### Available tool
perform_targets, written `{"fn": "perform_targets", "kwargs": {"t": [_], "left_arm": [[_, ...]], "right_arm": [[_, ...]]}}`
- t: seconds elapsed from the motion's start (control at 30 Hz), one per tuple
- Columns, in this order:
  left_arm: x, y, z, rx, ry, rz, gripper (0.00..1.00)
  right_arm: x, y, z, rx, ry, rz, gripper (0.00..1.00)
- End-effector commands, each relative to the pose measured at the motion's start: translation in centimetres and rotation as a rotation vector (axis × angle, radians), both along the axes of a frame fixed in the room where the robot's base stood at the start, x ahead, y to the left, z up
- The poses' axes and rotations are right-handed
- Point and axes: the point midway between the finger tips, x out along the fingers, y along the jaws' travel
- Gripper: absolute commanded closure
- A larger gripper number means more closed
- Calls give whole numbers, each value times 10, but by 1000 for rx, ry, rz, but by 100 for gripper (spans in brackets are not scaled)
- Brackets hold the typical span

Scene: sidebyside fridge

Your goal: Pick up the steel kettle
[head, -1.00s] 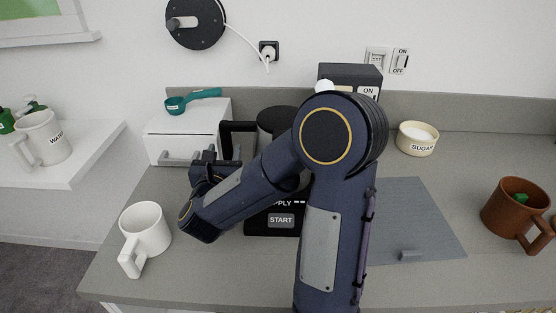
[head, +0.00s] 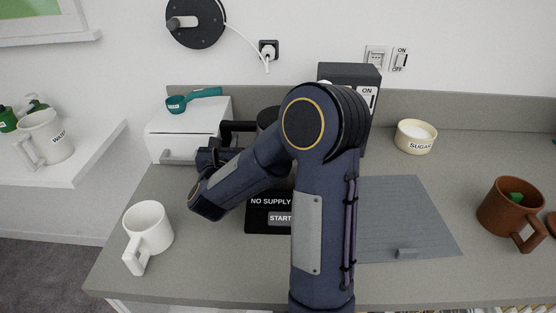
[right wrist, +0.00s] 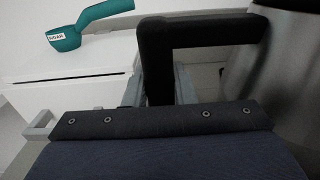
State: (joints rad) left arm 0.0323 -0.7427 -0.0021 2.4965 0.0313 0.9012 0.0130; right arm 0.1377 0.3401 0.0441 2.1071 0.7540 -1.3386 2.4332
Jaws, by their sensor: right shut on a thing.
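The steel kettle is mostly hidden behind my right arm in the head view; its dark top (head: 267,117) and black handle (head: 238,127) show. In the right wrist view its grey metal body (right wrist: 262,75) stands at the right, with the black handle (right wrist: 205,32) reaching left and bending down between the fingers. My right gripper (head: 228,153) is shut on this handle, left of the body; it also shows in the right wrist view (right wrist: 162,88). Whether the kettle touches its base is hidden. My left gripper is out of view.
A black panel reading "NO SUPPLY" and "START" (head: 268,217) sits below the arm. A white mug (head: 148,229) stands front left, a white box (head: 188,127) with a teal scoop (head: 194,99) behind. A grey mat (head: 405,215), sugar bowl (head: 416,137) and brown mug (head: 509,205) are at right.

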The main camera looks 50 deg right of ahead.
Motion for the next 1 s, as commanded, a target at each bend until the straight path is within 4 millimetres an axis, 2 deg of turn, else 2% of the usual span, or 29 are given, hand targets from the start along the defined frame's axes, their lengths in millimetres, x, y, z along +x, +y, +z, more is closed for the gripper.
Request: {"fn": "perform_targets", "kwargs": {"t": [0.37, 0.47, 0.63, 0.77, 1.0], "left_arm": [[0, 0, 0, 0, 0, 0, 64], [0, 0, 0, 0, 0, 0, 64], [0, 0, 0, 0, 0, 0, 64], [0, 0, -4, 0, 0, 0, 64], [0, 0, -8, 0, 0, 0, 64]], "right_arm": [[0, 0, 6, -6, -5, -1, 100], [0, 0, 14, -7, -7, -2, 100], [0, 0, 38, -8, -11, 0, 100], [-18, 1, 55, -8, -11, -1, 100], [-59, 4, 99, -8, -12, 0, 100]]}}
